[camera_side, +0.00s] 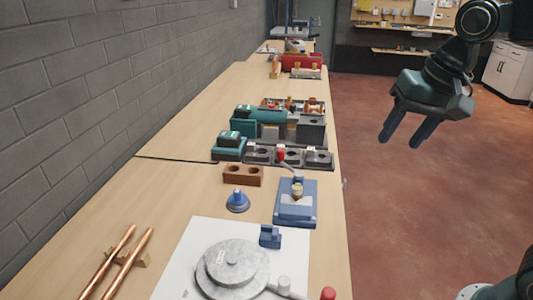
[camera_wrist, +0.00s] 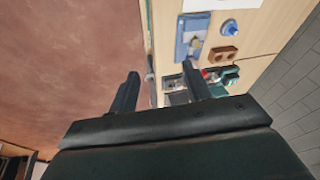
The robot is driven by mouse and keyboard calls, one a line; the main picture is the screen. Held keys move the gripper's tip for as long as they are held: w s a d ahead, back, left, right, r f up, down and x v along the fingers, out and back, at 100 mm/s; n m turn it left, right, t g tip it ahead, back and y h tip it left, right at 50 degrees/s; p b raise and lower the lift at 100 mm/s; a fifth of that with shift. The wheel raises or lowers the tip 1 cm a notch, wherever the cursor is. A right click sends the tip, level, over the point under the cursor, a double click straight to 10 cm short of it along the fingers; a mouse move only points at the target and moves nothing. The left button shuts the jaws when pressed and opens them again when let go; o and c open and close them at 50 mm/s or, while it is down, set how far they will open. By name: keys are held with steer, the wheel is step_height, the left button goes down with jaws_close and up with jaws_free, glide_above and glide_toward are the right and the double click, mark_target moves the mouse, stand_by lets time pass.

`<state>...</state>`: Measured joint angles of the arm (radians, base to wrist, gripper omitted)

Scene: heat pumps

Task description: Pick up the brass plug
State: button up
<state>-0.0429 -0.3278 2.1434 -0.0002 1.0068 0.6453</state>
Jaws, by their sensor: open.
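A small brass-coloured piece (camera_side: 297,190), which looks like the brass plug, sits on a blue fixture (camera_side: 295,212) near the right edge of the bench. In the wrist view the blue fixture (camera_wrist: 181,36) shows beyond the fingers, with the brass piece (camera_wrist: 196,44) small and blurred on it. My gripper (camera_side: 400,141) is open and empty. It hangs in the air right of the bench, over the red floor, well apart from the brass piece. In the wrist view my gripper (camera_wrist: 161,72) shows its two fingers spread with nothing between them.
A brown two-hole block (camera_side: 243,175) and a blue cone-shaped part (camera_side: 237,201) stand left of the fixture. A grey round plate (camera_side: 231,267) lies on a white sheet in front. Green and grey pump units (camera_side: 230,146) stand behind. A block wall (camera_side: 70,100) borders the bench.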

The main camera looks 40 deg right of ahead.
steer(key=w+a+f+m+g, duration=0.2)
steer(key=w+m, duration=0.4)
steer(key=w, duration=0.5)
steer(key=m+g, duration=0.2)
steer(key=m, duration=0.5)
glide_above(298, 187)
step_height(298, 187, down, 7)
steer(key=shift+d+r, duration=0.15)
step_height(298, 187, down, 8)
steer(key=shift+s+f, duration=0.1)
steer(key=shift+f, duration=0.25)
steer(key=shift+f, duration=0.1)
steer(key=shift+f, duration=2.5)
steer(key=shift+c, duration=0.2)
